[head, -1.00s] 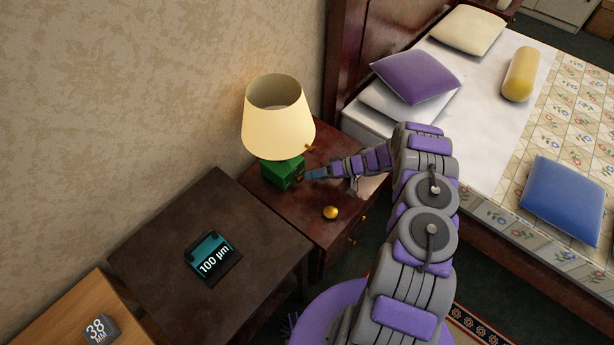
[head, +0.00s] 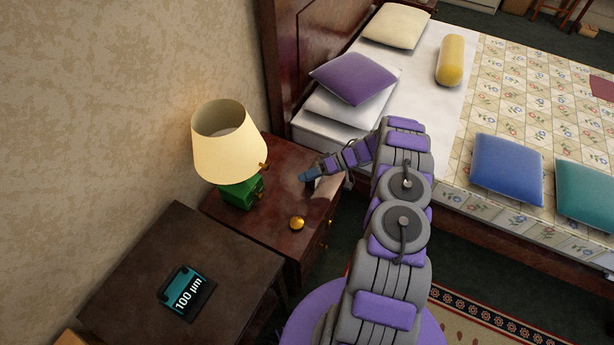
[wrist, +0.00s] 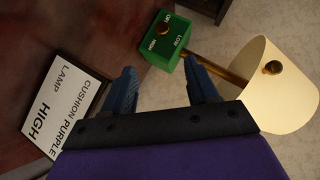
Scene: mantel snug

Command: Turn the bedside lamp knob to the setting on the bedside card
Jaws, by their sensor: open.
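The bedside lamp has a cream shade (head: 230,148) and a green base (head: 240,193) on the nightstand. In the wrist view the green base (wrist: 163,45) shows a small brass knob (wrist: 163,29) among the words OFF, LOW and HIGH. Its exact pointing is too small to tell. The white bedside card (wrist: 62,103) lies at the left of the wrist view and reads CUSHION PURPLE, LAMP HIGH. My gripper (wrist: 162,88) is open and empty, its blue fingers apart, short of the base. In the head view my gripper (head: 307,177) is right of the lamp, clear of it.
A gold ball (head: 297,223) sits on the nightstand (head: 262,228). The bed, with a purple cushion (head: 352,78), stands behind and right of the nightstand.

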